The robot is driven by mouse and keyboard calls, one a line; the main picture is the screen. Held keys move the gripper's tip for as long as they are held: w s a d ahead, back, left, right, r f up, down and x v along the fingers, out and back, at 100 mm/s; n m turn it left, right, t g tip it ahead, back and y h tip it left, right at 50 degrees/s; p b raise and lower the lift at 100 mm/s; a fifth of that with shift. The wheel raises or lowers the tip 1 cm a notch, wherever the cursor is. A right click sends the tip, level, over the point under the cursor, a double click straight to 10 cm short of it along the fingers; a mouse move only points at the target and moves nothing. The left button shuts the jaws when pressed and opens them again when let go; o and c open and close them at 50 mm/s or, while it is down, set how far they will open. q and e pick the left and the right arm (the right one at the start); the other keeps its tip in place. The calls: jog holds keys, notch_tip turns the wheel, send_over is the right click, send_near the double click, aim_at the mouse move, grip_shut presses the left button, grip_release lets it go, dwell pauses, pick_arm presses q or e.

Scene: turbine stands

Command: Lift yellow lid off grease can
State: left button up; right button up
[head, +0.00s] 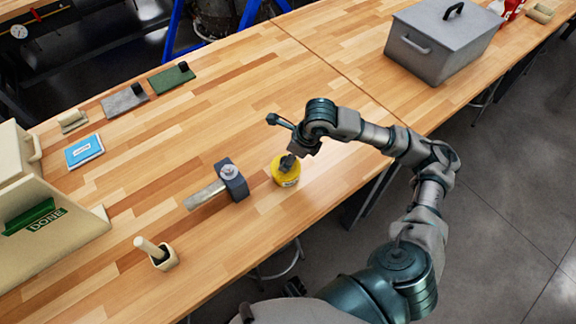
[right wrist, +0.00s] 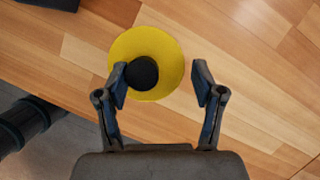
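The yellow grease can (head: 284,178) stands near the front edge of the wooden bench. In the right wrist view its round yellow lid (right wrist: 169,58) with a black knob (right wrist: 141,73) shows from above. My right gripper (right wrist: 160,82) is open over the lid. Its left finger overlaps the edge of the knob, and its right finger is well apart to the right; I cannot tell whether the left finger touches. In the head view the right gripper (head: 289,160) covers the top of the can. My left gripper is not in view.
A grey block with a pale handle (head: 205,195) lies just left of the can. A wooden holder with a peg (head: 163,259), a blue box (head: 84,151) and a beige bin (head: 40,235) are further left. A grey lidded box (head: 440,50) stands back right. Bench behind the can is clear.

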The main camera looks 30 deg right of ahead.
jog(key=shift+a+r, duration=0.15)
jog(key=shift+a, duration=0.5)
jog(key=shift+s+d+f, duration=0.2)
jog(key=shift+d, duration=0.25)
jog(key=shift+a+r, duration=0.2)
jog(key=shift+a, duration=0.5)
grip_shut()
